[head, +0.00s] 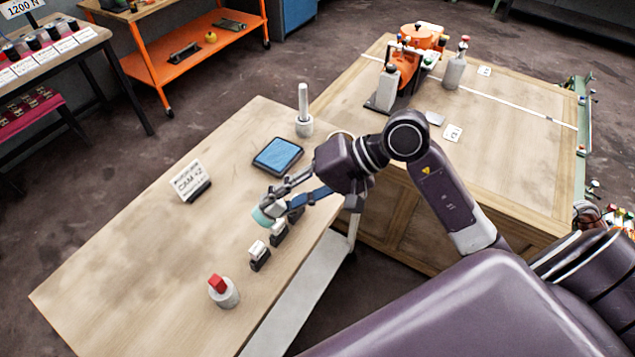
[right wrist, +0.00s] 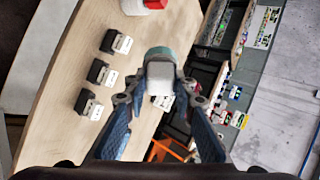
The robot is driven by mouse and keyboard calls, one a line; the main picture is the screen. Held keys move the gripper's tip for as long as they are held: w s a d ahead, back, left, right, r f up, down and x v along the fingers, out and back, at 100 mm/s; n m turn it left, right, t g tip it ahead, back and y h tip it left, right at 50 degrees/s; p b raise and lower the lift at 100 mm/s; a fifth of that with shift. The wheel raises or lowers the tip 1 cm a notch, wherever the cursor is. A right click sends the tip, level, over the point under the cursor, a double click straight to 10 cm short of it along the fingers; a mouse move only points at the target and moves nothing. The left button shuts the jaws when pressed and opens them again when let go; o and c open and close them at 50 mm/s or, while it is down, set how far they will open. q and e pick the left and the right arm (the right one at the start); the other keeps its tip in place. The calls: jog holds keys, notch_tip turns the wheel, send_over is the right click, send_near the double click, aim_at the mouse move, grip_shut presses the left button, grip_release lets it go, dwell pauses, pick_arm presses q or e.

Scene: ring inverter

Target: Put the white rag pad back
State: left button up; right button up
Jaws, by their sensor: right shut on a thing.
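My right gripper (head: 270,206) is shut on the white rag pad (right wrist: 160,76), a pale block with a teal cap. The pad's teal side (head: 262,216) shows in the head view, held above the wooden table (head: 150,250). In the right wrist view the pad sits between the two blue-grey fingertips of the gripper (right wrist: 160,92). Near it stands a row of small black blocks with white faces, one in front (head: 259,256) and one behind (head: 279,235). The row also shows in the right wrist view (right wrist: 102,72). My left gripper is out of view.
A white jar with a red block (head: 222,292) stands at the table's near end. A blue tray (head: 278,157), a white post (head: 303,112) and a CAM x2 sign (head: 190,181) stand farther back. The table's left part is clear. A wooden bench (head: 490,140) lies right.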

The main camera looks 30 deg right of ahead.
jog(key=w+n+g+h+b, duration=0.1)
jog(key=w+n+h+b, duration=0.3)
jog(key=w, duration=0.4)
jog(key=w+d+r+m+t+h+b, duration=0.1)
jog(key=w+d+r+h, duration=0.2)
jog(key=d, duration=0.5)
jog(key=w+d+r+m+h, duration=0.1)
jog(key=w+d+h, duration=0.3)
jog(key=d, duration=0.4)
notch_tip(320, 180, down, 19)
jog(key=p, duration=0.3)
jog(key=shift+f+p, duration=0.2)
jog(key=shift+p, duration=0.1)
jog(key=shift+w+f, duration=0.1)
jog(key=shift+f, duration=0.2)
jog(key=o, duration=1)
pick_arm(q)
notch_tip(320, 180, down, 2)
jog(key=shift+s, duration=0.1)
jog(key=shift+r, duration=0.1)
pick_arm(e)
jog(key=shift+r, duration=0.15)
